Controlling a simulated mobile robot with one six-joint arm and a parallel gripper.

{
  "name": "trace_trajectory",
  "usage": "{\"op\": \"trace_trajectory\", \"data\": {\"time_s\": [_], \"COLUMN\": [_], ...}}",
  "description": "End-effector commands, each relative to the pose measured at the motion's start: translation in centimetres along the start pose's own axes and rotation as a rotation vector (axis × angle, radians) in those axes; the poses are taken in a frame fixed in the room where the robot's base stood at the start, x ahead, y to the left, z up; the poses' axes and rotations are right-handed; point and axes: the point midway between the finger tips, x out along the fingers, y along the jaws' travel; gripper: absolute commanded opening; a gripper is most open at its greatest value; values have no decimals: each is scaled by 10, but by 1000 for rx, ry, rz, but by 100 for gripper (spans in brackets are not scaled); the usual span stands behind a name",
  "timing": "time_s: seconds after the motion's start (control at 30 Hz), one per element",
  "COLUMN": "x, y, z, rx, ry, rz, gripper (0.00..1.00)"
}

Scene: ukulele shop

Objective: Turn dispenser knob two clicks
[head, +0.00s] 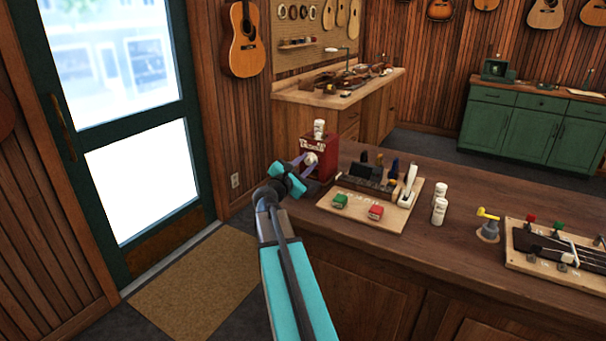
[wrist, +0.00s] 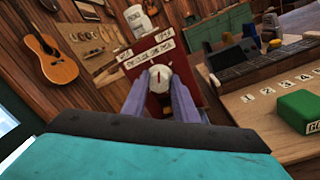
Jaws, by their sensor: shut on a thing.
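The dispenser (head: 321,146) is a red box with a pale label band, standing at the left end of the wooden counter. Its round white knob (head: 310,159) faces my arm. In the wrist view the knob (wrist: 160,78) carries a small red mark near the vertical, and the dispenser (wrist: 150,57) appears tilted. My gripper (head: 306,163) is shut on the knob, with one purple finger on each side of it. In the wrist view my gripper (wrist: 160,86) hides the lower part of the dispenser. A white bottle (head: 319,128) stands at the dispenser's top.
A wooden board (head: 353,214) to the right holds a green box (head: 340,201), a red box (head: 376,212) and a tool rack. White bottles (head: 439,210), a yellow-handled crank (head: 488,222) and a ukulele neck (head: 560,248) stand further right. The counter's front strip is clear.

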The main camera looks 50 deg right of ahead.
Motion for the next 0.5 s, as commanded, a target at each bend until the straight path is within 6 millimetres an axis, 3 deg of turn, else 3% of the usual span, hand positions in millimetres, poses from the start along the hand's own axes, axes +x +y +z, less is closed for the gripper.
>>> {"op": "trace_trajectory", "data": {"time_s": [0.03, 0.5], "x": [3, 4], "y": [-8, -9], "z": [-1, -2], "rx": [27, 308], "ry": [-11, -23], "rz": [-10, -8], "gripper": [4, 4]}}
